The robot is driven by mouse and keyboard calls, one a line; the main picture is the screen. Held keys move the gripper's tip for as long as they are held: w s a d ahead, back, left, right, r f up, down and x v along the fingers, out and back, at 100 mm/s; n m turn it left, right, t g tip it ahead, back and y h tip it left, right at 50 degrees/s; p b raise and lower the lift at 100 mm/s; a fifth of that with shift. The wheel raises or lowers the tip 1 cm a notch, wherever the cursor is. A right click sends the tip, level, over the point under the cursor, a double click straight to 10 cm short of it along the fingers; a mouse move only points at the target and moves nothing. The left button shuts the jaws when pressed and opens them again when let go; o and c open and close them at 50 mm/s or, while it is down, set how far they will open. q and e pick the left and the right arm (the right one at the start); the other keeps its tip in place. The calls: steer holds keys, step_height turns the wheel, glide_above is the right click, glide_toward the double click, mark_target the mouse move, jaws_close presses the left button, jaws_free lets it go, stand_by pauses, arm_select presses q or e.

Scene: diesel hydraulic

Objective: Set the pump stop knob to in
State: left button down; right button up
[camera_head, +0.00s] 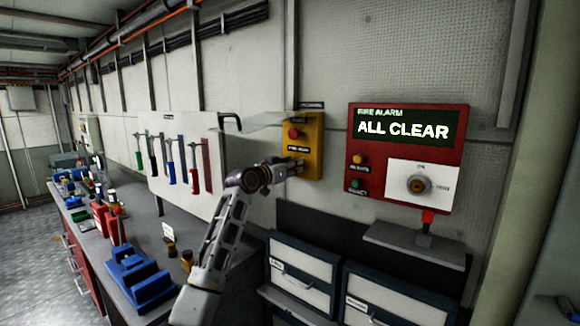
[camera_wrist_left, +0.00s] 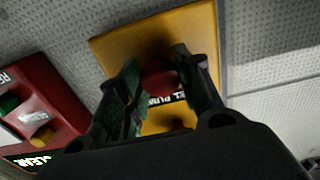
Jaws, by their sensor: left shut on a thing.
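The yellow box (camera_head: 315,139) is mounted on the wall in the head view, left of the red fire alarm panel. A red knob (camera_head: 294,133) shows on its upper half, above a small dark label. My left gripper (camera_head: 297,168) is at the lower part of the box. In the left wrist view, the yellow box (camera_wrist_left: 130,50) looks turned over. My left gripper (camera_wrist_left: 160,88) has its fingers on either side of a lower red knob (camera_wrist_left: 160,80) and is shut on it. The label and the other red knob show beyond. My right gripper is not in view.
The fire alarm panel (camera_head: 408,157) reads ALL CLEAR and has a round dial. A small shelf (camera_head: 415,243) juts out below it, above drawer cabinets (camera_head: 302,272). A board of hammers (camera_head: 212,190) and a cluttered workbench (camera_head: 175,243) are to the left.

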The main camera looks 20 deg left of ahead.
arm_select(q)
steer(key=c, duration=1.3)
jaws_free()
steer(key=shift+r, duration=0.1)
steer(key=shift+c, duration=0.2)
steer(key=o, duration=0.4)
steer(key=shift+w, duration=0.15)
steer(key=shift+s, duration=0.2)
steer(key=v, duration=1.1)
steer(key=shift+s, duration=0.35)
steer(key=shift+a, duration=0.1)
